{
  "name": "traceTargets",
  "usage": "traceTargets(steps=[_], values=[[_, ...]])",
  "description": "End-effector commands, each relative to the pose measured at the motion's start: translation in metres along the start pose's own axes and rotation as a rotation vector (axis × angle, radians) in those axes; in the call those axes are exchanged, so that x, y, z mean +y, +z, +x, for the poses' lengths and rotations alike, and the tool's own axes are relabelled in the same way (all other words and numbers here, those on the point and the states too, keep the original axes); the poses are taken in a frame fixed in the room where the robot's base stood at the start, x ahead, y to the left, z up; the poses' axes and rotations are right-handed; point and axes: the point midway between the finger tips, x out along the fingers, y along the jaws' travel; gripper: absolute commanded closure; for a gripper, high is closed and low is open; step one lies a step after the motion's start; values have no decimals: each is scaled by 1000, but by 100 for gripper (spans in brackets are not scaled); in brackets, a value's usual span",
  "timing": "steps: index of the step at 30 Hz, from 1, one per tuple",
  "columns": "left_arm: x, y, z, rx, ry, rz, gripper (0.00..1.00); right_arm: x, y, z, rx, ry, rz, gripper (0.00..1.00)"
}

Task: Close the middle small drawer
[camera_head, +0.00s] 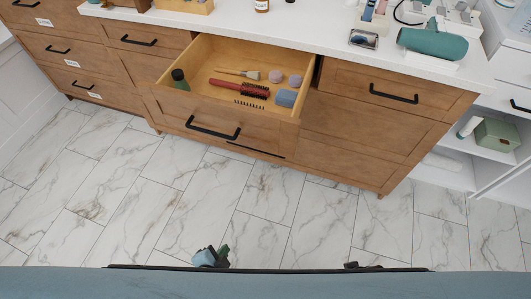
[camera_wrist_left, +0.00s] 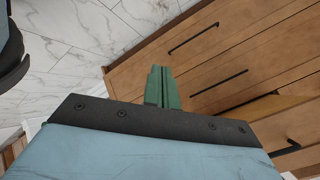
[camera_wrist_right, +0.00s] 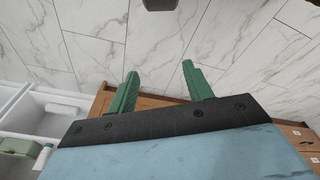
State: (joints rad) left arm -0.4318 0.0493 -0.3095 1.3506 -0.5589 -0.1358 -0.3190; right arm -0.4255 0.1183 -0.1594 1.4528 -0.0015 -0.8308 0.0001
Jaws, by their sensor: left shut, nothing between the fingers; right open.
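The middle small drawer (camera_head: 270,126) stands pulled out of the wooden vanity, in the upper middle of the head view. Its front has a black bar handle (camera_head: 212,128). Inside lie a dark green bottle, a brush, a red hairbrush, a black comb, two round pink items and a blue box. My left gripper (camera_head: 211,257) is low in the head view, over the floor and apart from the drawer. In the left wrist view its green fingers (camera_wrist_left: 162,85) are together and empty. My right gripper (camera_wrist_right: 158,82) has its fingers spread and empty in the right wrist view.
The white countertop (camera_head: 320,35) holds a green hair dryer (camera_head: 432,43) and several small items. Other drawers beside the open one are shut. White shelves (camera_head: 470,150) stand at the right. The marble tile floor (camera_head: 170,200) before the vanity is clear.

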Motion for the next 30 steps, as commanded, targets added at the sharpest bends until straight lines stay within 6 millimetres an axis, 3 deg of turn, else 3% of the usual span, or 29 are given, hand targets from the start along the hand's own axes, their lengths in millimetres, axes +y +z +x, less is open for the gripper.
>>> traceTargets(steps=[2,6,12,16,21,30], values=[[-20,-38,5,96,-95,129,100,0,-21,-8,26,2,4,49],[-62,-102,-12,222,-284,349,100,2,-47,-43,56,5,12,49],[-113,-165,-58,304,-546,588,100,4,-64,-95,89,9,20,49],[-134,-185,-83,313,-659,676,100,4,-65,-118,100,11,22,49],[-146,-196,-96,314,-718,720,100,5,-65,-131,105,12,23,49],[-165,-215,-73,315,-723,724,100,8,-65,-121,97,18,21,49]])
